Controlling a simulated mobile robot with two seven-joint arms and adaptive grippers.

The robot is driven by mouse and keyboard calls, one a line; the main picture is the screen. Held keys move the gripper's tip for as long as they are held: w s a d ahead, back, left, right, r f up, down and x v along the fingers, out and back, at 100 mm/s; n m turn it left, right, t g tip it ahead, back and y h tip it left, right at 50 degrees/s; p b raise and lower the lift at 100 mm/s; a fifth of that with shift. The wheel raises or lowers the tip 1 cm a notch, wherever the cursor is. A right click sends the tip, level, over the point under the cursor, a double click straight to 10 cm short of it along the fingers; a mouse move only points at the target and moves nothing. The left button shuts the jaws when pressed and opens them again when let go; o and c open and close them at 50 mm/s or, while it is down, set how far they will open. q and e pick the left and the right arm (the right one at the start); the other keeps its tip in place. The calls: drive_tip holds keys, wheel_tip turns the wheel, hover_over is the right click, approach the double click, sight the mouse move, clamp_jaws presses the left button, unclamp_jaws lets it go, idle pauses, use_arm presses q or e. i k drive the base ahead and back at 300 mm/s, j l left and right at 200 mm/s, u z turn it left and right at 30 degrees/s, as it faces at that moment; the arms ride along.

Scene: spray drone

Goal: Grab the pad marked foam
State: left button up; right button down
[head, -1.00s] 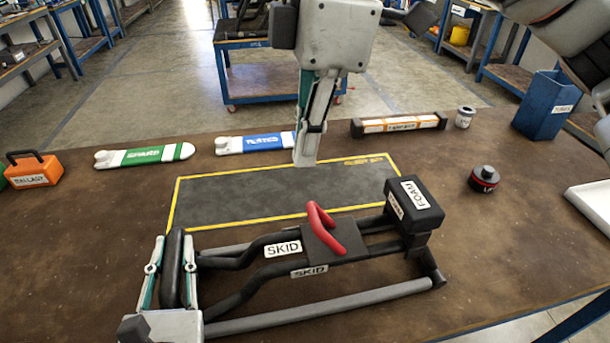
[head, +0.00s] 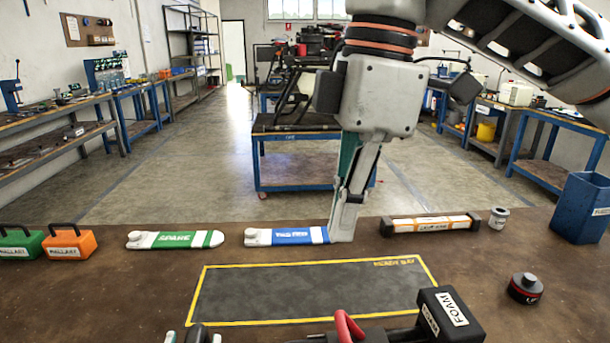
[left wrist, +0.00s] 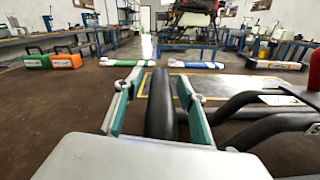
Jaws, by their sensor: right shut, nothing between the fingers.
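The black pad marked FOAM (head: 451,311) shows at the lower right of the head view, on the right end of the skid. The skid is mostly cut off there; its red handle (head: 347,328) shows. My right gripper (head: 343,236) is shut and empty, pointing down above the table's far part, up and left of the pad and apart from it. My left gripper (left wrist: 160,85) is open in the left wrist view, its fingers on either side of the skid's dark, rounded left end (left wrist: 161,110). Whether they touch it is unclear. Only its fingertips show at the head view's bottom edge.
A yellow-bordered dark mat (head: 310,292) lies beyond the skid. Green SPARE (head: 175,239) and blue-banded (head: 288,236) bars, an orange-white bar (head: 430,224), a black puck (head: 525,288), a blue bin (head: 582,208) and orange ballast (head: 69,243) stand around it.

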sight(449, 319)
drive_tip(key=k, duration=1)
